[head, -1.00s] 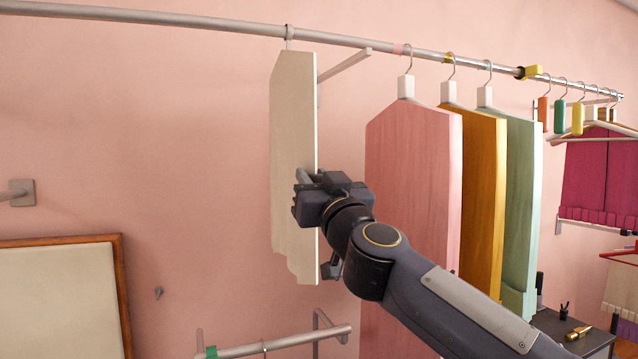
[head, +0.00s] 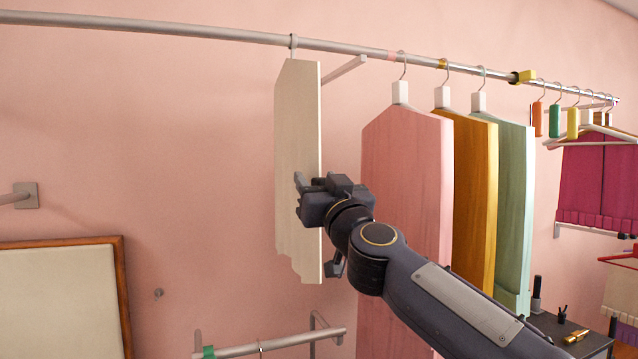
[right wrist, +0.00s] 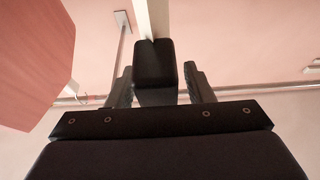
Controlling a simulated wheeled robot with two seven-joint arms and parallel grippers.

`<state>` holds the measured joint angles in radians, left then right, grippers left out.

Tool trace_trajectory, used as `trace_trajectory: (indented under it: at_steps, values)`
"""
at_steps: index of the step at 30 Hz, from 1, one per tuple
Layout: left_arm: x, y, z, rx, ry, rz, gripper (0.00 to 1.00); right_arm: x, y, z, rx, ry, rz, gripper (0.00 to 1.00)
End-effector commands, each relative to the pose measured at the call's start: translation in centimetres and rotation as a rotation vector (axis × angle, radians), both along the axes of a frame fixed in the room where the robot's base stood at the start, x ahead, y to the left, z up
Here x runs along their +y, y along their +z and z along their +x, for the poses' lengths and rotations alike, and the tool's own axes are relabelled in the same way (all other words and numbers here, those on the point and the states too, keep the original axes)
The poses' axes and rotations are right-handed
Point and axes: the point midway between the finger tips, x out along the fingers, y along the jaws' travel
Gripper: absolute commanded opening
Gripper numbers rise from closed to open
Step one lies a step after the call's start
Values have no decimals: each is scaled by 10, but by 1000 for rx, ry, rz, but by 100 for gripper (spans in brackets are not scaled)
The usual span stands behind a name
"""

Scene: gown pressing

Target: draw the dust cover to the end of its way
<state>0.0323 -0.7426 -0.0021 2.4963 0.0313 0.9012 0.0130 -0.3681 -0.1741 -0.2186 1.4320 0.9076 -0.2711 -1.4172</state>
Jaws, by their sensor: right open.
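The dust cover (head: 290,140) is a flat cream panel. It hangs from a hook on the overhead rail (head: 200,33) at the middle of the head view. My right gripper (head: 304,183) is in front of the cover's lower half, near its right edge. It is open. In the right wrist view, the two fingers (right wrist: 157,84) stand apart on either side of a dark block (right wrist: 155,62). The cover's pale edge (right wrist: 152,18) runs up from behind that block. I cannot tell whether the block belongs to the cover. My left gripper is not in view.
Pink (head: 405,180), ochre (head: 475,200) and mint (head: 514,200) gowns hang right of the cover. A yellow clamp (head: 527,76) sits on the rail farther right. A lower rail (head: 270,345) and a wood-framed board (head: 60,300) are at left.

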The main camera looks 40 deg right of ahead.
Motion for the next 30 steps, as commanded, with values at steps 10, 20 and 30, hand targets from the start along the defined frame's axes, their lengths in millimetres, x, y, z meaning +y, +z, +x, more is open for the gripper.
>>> trace_trajectory:
  at_steps: [10,20,30]
  values:
    - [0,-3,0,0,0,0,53,7,-14,-33,-1,-1,1,47]
    - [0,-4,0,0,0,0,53,18,-30,-68,0,-1,0,47]
    - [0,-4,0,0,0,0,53,19,-30,-70,0,0,0,47]
